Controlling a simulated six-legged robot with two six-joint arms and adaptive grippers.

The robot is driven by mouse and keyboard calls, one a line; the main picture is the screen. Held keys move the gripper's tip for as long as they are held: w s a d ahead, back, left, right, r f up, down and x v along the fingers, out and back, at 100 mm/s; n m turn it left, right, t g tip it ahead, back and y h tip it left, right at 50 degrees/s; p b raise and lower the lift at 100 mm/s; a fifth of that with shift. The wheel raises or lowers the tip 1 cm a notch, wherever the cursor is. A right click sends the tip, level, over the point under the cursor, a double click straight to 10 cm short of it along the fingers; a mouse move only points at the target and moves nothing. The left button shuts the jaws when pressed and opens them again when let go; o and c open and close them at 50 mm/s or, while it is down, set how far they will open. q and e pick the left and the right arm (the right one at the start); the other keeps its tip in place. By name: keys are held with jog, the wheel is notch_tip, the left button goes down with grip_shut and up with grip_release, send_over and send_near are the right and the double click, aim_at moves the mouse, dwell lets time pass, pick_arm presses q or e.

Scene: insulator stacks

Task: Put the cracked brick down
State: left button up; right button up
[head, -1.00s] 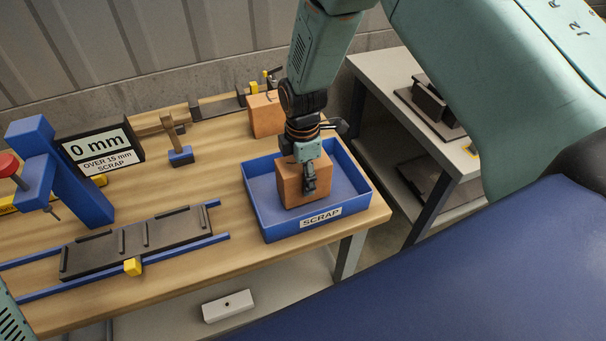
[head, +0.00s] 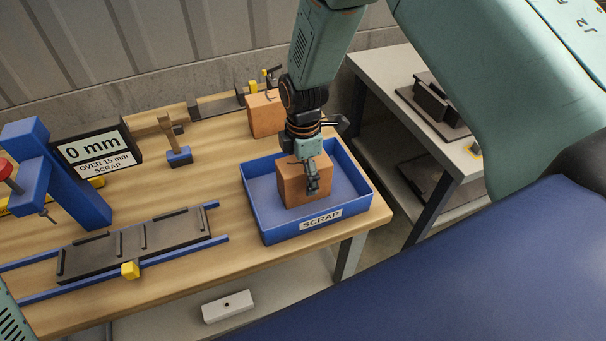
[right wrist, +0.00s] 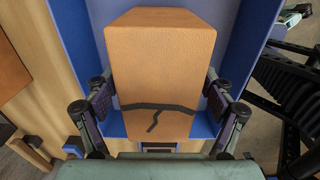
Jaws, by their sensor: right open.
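The cracked brick (head: 294,190) is an orange-brown block standing inside the blue SCRAP tray (head: 263,228). In the right wrist view the brick (right wrist: 160,65) shows a dark, branching crack across its lower part. My right gripper (head: 313,183) reaches down over the brick from above. Its fingers are open, one on each side of the brick, in the right wrist view (right wrist: 159,98). Only slim gaps show between pads and brick. The brick's underside is hidden. My left gripper is not in view.
Another brick (head: 264,115) stands behind the tray. A display reading 0 mm (head: 93,147), a brush (head: 177,153), a blue press-like stand (head: 65,180) and a dark slide on rails (head: 133,243) occupy the bench to the left. A grey table (head: 400,82) stands at right.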

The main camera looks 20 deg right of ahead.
notch_tip(320, 180, up, 10)
jog(key=shift+r, duration=0.25)
jog(key=shift+s+a+r, duration=0.15)
jog(key=shift+s+r, duration=0.1)
jog(key=shift+r, duration=0.15)
jog(key=shift+w+f, duration=0.15)
jog(key=shift+f, duration=0.35)
notch_tip(320, 180, down, 11)
jog(key=shift+f, duration=0.15)
notch_tip(320, 180, up, 2)
jog(key=shift+r, duration=0.95)
